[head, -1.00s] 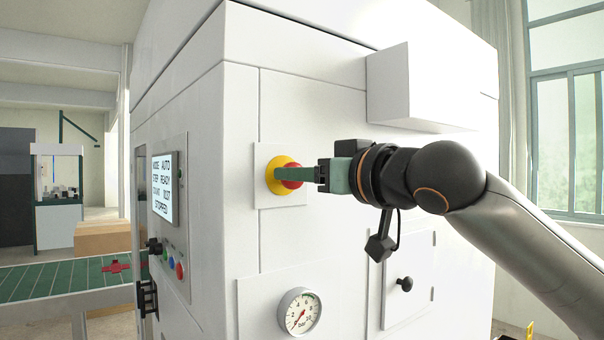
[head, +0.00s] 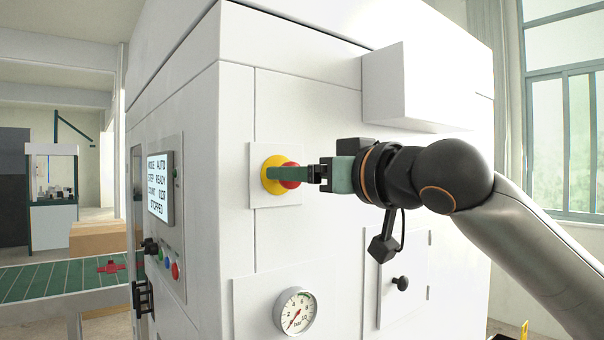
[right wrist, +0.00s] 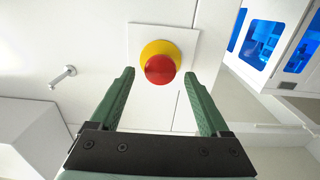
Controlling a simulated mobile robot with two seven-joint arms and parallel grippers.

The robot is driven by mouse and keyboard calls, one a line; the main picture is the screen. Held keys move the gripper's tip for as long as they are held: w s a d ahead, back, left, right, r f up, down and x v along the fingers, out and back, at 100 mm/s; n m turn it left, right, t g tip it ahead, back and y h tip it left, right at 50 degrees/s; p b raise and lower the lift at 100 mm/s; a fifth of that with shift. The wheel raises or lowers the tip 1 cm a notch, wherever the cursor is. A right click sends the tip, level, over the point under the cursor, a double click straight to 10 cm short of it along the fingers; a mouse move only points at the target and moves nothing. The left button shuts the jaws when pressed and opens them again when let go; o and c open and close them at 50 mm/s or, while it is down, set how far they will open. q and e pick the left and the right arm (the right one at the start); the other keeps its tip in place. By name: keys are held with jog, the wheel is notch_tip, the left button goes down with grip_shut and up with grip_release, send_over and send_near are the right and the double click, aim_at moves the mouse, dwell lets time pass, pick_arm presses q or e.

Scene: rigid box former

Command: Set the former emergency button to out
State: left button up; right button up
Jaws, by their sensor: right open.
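The emergency button is a red mushroom head (head: 290,182) on a yellow base (head: 269,187), mounted on a white square plate of the machine. My right gripper (head: 275,173) reaches it from the right in the head view, its near finger covering part of the button. In the right wrist view the red head (right wrist: 160,70) shows whole between and just beyond the tips of the open green fingers (right wrist: 162,76). No contact with the button is visible. Whether it is pressed in or out I cannot tell. My left gripper is not in view.
The display (head: 160,187) reads MODE AUTO, STEP READY and STOPPED. A pressure gauge (head: 295,311) sits below the button. A white box (head: 400,85) juts out above my right arm. A small door with a black knob (head: 401,283) is below it. A green conveyor (head: 60,280) stands at left.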

jog(key=b+v, duration=0.3)
jog(key=v, duration=0.9)
jog(key=shift+s, duration=0.1)
